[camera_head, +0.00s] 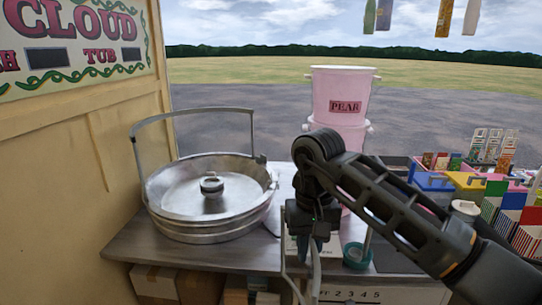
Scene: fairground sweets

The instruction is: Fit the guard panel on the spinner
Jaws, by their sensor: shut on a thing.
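The spinner (205,225) is a round, shallow metal pan on the left of the counter, with a dark-topped head (211,186) at its centre. A grey metal hoop (190,110) stands upright at its back and left side. My gripper (312,243) points down over the counter's front, right of the spinner and apart from it. It is shut on a thin, pale-edged piece (318,272) that hangs below the jaws, which looks like the guard panel. Its full outline is hard to make out, and my arm hides part of the area around the jaws.
Pink tubs (343,92), one marked PEAR, stand stacked behind my arm. A teal ring (357,256) lies right of my gripper. Coloured boxes and striped bags (505,215) fill the right. A yellow wall (100,150) bounds the left. Cardboard boxes (155,282) sit below the counter.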

